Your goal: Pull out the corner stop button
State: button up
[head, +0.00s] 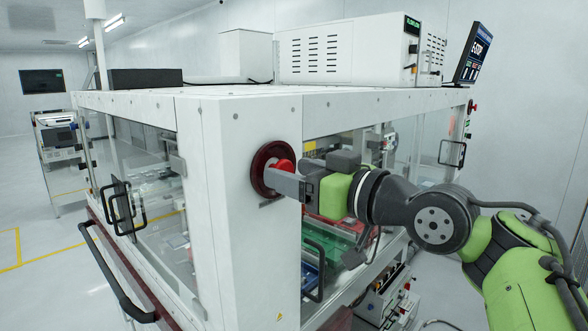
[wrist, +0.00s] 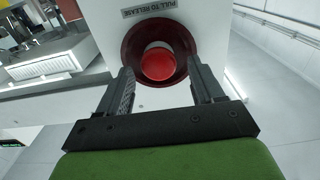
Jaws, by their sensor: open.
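The corner stop button (head: 285,165) is red with a dark red round collar (head: 262,172), mounted on the white corner post of the machine. In the wrist view the red button (wrist: 158,63) sits in the middle of its collar (wrist: 181,38), under a label (wrist: 149,8) reading "PULL TO RELEASE". My gripper (head: 277,180) reaches in from the right at the button, and its fingers partly hide it in the head view. In the wrist view my gripper (wrist: 161,79) is open, one finger on each side of the button, with gaps between. I cannot tell whether the fingertips touch the collar.
The white machine cabinet (head: 240,105) has clear side panels and a black door handle (head: 122,205) left of the post. A long dark rail (head: 115,270) runs along the lower left. A screen reading "ESTOP" (head: 472,52) stands on top at right. Open floor lies at left.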

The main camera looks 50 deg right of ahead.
jog(key=shift+w, duration=0.35)
jog(key=shift+c, duration=0.2)
jog(key=c, duration=1.1)
jog(key=shift+s+b, duration=0.3)
jog(key=shift+s, duration=0.15)
jog(key=o, duration=1.1)
jog(key=shift+s, duration=0.1)
jog(key=shift+o, duration=0.2)
jog(key=s, duration=1.5)
jog(key=shift+s+d+b, duration=0.25)
jog(key=shift+s+b, duration=0.15)
